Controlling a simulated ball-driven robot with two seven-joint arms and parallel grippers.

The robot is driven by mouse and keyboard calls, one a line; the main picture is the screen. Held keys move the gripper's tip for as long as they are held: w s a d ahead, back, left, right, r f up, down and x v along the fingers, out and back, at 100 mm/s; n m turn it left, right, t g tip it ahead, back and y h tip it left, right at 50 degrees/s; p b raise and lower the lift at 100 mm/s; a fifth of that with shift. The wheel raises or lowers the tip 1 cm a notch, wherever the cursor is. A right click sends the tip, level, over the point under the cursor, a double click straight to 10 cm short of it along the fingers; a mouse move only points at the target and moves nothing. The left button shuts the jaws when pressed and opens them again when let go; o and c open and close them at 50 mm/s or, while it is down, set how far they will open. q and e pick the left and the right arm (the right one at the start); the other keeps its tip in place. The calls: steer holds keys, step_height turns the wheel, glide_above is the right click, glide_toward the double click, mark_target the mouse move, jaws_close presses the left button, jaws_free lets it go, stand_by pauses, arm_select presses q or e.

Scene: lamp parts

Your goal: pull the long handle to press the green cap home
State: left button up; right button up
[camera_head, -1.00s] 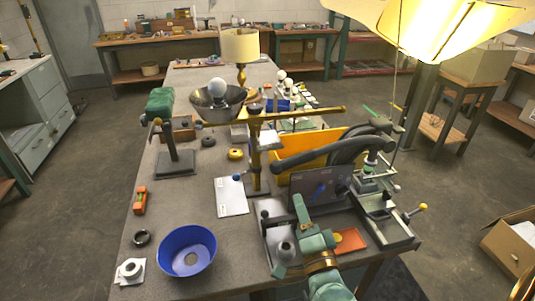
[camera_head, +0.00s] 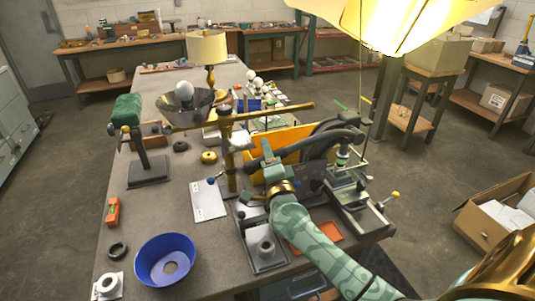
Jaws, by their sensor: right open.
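A bench fixture (camera_head: 350,192) stands at the right front of the bench, with a small green piece (camera_head: 343,157) on its upright part. The piece may be the green cap; how far it is seated is too small to tell. A rod with a yellow ball (camera_head: 395,194) sticks out to the fixture's right; it may be the long handle. My right arm reaches in from the lower right. My right gripper (camera_head: 260,169) is open, left of the fixture and apart from the yellow ball. Its fingertips are partly lost against dark parts. My left gripper is not in view.
A brass post (camera_head: 228,155) with a long crossbar stands left of my right gripper. A yellow bin (camera_head: 290,137) and dark curved parts lie behind it. A blue bowl (camera_head: 153,268) stands at the front left. A lit lampshade (camera_head: 410,25) hangs above right.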

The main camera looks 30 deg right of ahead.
steer(key=shift+w+d+r, duration=0.1)
steer(key=shift+w+d, duration=0.05)
steer(key=shift+w, duration=0.15)
jaws_close()
steer(key=d+r+m+g+h+p, duration=0.1)
steer(key=d+r+m+p, duration=0.2)
steer(key=r+p, duration=0.6)
steer(key=s+d+r+m+g+h+p, duration=0.1)
steer(key=d+r+m+p, duration=0.2)
steer(key=r+m+p, duration=0.3)
step_height(320, 180, up, 3)
steer(key=p, duration=0.7)
steer(key=shift+m, duration=0.4)
steer(key=shift+s+d+r, duration=0.1)
steer(key=shift+r, duration=0.1)
jaws_free()
steer(key=shift+s+d+f, duration=0.1)
steer(key=shift+f, duration=0.05)
